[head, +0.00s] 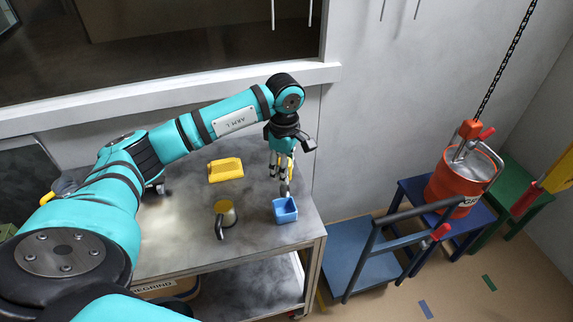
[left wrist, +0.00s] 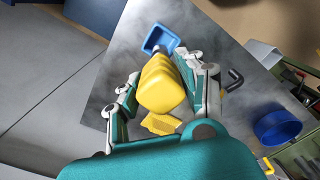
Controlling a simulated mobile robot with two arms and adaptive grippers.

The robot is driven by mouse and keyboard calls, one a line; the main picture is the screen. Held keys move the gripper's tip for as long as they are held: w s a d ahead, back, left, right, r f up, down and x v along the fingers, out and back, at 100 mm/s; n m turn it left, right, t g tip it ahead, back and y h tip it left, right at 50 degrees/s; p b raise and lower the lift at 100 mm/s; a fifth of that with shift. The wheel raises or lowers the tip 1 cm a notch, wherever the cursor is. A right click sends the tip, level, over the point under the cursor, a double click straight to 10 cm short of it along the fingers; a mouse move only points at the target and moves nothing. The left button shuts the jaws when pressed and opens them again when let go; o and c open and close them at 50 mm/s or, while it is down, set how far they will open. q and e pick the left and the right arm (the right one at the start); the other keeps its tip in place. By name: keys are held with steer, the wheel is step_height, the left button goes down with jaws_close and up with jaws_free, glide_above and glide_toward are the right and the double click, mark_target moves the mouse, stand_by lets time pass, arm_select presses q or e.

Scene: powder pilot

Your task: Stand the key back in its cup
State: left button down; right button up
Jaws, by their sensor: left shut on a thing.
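My left gripper (head: 283,168) is above the grey metal table, just behind and above the cup. It is shut on the key, whose yellow handle (left wrist: 162,84) fills the space between the fingers in the left wrist view. In the head view the key's grey lower end (head: 284,189) points down, close to the cup's back rim. The cup (head: 285,211) is a small blue square holder near the table's right edge. It also shows beyond the handle in the left wrist view (left wrist: 159,37). I cannot tell whether the key's tip is over the opening. My right gripper is not in view.
A red canister (head: 460,180) hangs on a chain at the right, near a blue cart (head: 358,255). A wall rises behind the table.

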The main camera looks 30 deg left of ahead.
arm_select(q)
steer(key=shift+s+r, duration=0.1)
steer(key=shift+s, duration=0.1)
steer(key=shift+w+f+b, duration=0.2)
steer(key=shift+f+b, duration=0.4)
steer(key=shift+s+f+b, duration=0.1)
steer(key=shift+f+b, duration=0.7)
steer(key=shift+f, duration=0.15)
steer(key=shift+b, duration=0.35)
stand_by(0.3)
steer(key=shift+f, duration=0.1)
